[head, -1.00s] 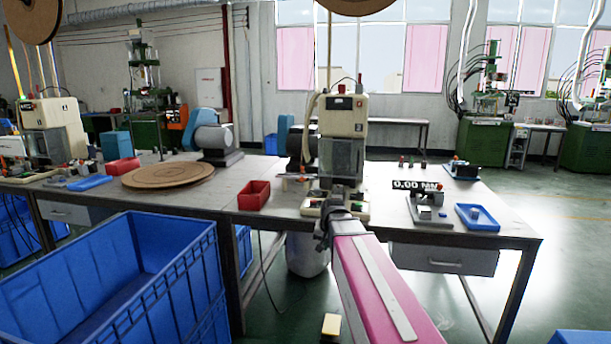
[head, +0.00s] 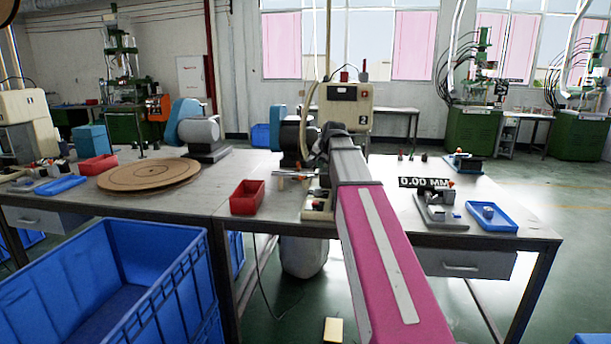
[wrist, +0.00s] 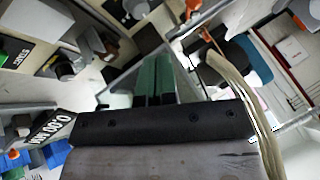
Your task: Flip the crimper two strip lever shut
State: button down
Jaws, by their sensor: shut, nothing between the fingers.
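Crimper two (head: 345,105) is the cream machine marked 2 on the bench in the head view. My arm stands in front of it and hides most of its middle and front. Its cream base (head: 318,205) shows at the lower left of the arm. I cannot make out the strip lever in either view. My gripper's green fingers (wrist: 154,80) show in the wrist view, side by side and shut, with nothing between them. In the head view the fingers are hidden behind my arm. A cream hose (wrist: 243,95) passes just right of them in the wrist view.
A red bin (head: 247,198) stands left of the crimper. A gauge with a 0.00 MM display (head: 426,183) and a blue tray (head: 491,217) are to its right. A round brown board (head: 150,174) lies farther left. A large blue crate (head: 105,285) stands before the bench.

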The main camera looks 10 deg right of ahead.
aim_at(302, 176)
dwell(0.3)
jog(key=x, duration=1)
jog(key=shift+w, duration=0.1)
jog(key=shift+w+a, duration=0.75)
jog(key=shift+a, duration=0.2)
jog(key=shift+w+a, duration=0.45)
jog(key=shift+a, duration=0.15)
jog(key=shift+a, duration=0.1)
